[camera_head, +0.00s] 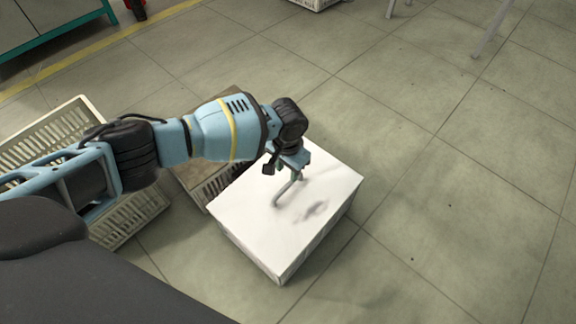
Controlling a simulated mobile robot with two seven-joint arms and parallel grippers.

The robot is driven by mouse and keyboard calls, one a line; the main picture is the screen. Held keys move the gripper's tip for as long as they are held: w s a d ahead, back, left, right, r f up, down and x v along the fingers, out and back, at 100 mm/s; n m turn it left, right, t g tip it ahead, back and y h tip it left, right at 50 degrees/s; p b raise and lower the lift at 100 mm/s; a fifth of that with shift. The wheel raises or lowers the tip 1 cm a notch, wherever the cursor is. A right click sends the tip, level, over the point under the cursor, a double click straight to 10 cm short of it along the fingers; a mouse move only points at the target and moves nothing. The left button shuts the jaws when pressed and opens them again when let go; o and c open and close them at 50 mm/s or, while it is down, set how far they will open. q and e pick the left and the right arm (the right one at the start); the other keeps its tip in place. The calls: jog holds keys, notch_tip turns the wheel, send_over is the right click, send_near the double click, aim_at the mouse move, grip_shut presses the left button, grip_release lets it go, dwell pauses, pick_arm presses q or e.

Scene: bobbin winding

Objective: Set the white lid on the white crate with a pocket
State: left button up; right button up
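No pocket can be made out. My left gripper (284,194) points down over the top, with a shadow on the surface to its right. Whether its fingertips touch the top is unclear, and so is whether they are apart. My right gripper is not in view.
A cream slatted crate (50,136) stands at the left, partly behind my arm. A crate with a brownish top (200,175) sits between it and the white box. A teal-framed cabinet (50,32) is at the back left. The tiled floor at the right is clear.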

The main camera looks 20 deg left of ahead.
aim_at(288, 185)
pick_arm(q)
notch_tip(288, 185, down, 4)
jog(key=b, duration=0.3)
jog(key=shift+f, duration=0.1)
jog(key=shift+f+b, duration=0.35)
jog(key=shift+f, duration=0.5)
jog(key=shift+f+b, duration=0.45)
jog(key=shift+f, duration=0.4)
jog(key=shift+c, duration=0.5)
